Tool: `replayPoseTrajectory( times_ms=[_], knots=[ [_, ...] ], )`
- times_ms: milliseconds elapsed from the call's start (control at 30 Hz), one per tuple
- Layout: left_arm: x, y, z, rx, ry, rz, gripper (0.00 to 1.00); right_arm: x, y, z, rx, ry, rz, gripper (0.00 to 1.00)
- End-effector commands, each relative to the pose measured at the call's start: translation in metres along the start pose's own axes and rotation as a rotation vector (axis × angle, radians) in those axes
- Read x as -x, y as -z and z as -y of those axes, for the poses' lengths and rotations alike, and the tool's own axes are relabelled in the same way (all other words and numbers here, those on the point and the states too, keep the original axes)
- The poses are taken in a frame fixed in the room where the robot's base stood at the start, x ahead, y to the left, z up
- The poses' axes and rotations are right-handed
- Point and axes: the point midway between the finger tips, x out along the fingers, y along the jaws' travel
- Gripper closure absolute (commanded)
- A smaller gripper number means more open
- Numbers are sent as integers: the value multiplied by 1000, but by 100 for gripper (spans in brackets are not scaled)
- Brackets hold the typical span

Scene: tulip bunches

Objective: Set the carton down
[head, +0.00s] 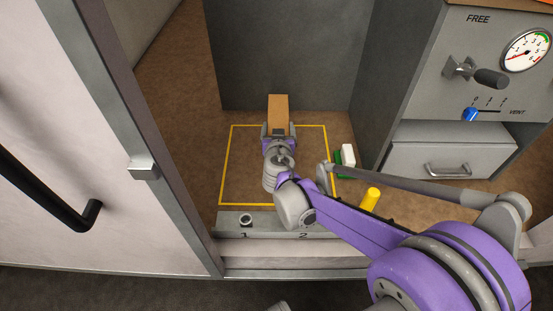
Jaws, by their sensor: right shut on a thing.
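A brown carton (279,108) shows in the head view beyond my right gripper. My right gripper (279,131) is shut on the carton, with a finger on either side of its near end. The carton is over or inside the yellow outlined square (231,165) on the brown floor of the recess. I cannot tell whether its underside touches that floor. My right wrist and arm cover part of the square.
Grey walls (290,55) close the recess behind and to the right. A green and white block (347,156) and a yellow peg (370,198) stand right of the square. A numbered grey strip (262,222) runs along the front. A panel with a gauge (526,51) and a drawer (450,155) stands at the right.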

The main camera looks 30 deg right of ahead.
Motion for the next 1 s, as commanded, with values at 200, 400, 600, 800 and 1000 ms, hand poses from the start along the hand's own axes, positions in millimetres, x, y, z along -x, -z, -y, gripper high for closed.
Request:
replayPoseTrajectory(
  times_ms=[200,400,600,800,1000],
  knots=[
    [-19,-5,0,0,0,5,50,-12,-38,0,2,0,0,100],
    [-23,-6,0,0,0,7,50,-16,-50,0,2,0,0,100],
    [-35,-8,0,0,0,9,50,-24,-76,1,2,1,0,100],
    [-35,-8,0,0,0,9,50,-25,-80,0,2,1,-1,100],
    [-37,-9,0,0,0,9,50,-26,-83,0,2,1,0,100]
  ],
)
